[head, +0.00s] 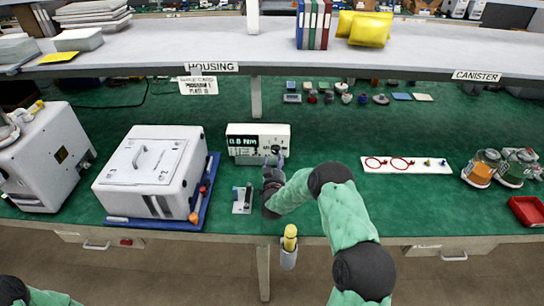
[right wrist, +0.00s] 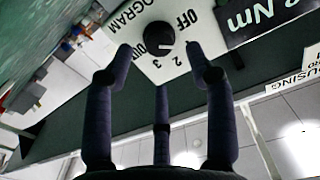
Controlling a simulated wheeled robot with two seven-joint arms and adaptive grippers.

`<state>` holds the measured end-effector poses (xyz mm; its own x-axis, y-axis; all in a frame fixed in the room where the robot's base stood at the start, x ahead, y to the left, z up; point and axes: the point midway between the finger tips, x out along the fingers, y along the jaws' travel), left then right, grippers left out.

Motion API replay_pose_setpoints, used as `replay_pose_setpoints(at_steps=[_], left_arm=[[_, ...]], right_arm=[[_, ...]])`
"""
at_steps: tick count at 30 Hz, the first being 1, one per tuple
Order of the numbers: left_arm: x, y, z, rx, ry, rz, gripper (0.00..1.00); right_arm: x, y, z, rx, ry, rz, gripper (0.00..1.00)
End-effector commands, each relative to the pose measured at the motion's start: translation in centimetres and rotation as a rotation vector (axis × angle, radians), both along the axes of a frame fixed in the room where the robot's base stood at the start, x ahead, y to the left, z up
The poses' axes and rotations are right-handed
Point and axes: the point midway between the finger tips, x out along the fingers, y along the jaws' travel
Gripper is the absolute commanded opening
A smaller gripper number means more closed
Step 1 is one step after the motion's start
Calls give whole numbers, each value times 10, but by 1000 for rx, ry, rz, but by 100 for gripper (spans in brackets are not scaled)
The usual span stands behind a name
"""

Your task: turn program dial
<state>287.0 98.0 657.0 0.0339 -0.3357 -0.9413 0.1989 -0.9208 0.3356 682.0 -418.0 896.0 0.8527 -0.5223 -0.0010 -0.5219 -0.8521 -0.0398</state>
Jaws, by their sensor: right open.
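The program dial (right wrist: 160,35) is a round black knob on a white panel marked PROGRAM, OFF and numbers; I cannot tell its setting for sure. It belongs to the white instrument (head: 242,131) with a dark display reading in Nm, standing on the green bench mat. My right gripper (head: 273,160) is in front of the instrument and hides part of its face. In the right wrist view its fingers (right wrist: 160,50) are spread open, pointing at the dial with one on each side. They do not appear to hold it. My left gripper is out of view.
A white housing box (head: 150,165) on a blue tray (head: 211,178) stands left of the instrument. A small grey fixture (head: 242,199) sits just left of my right gripper. A white strip (head: 405,166) with red rings lies to the right.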

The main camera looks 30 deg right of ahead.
Motion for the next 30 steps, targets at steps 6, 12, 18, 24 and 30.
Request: replay_pose_setpoints(at_steps=[6,12,18,24,30], left_arm=[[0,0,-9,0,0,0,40],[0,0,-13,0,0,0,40],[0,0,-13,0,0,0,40],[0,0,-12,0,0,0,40],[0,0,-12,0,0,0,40]], right_arm=[[27,-17,-2,-1,-2,-1,55],[41,-25,-1,-1,-1,-1,55],[44,-27,0,-1,-1,-1,55],[43,-27,0,-1,-1,0,33],[44,-26,1,-1,-1,0,0]])
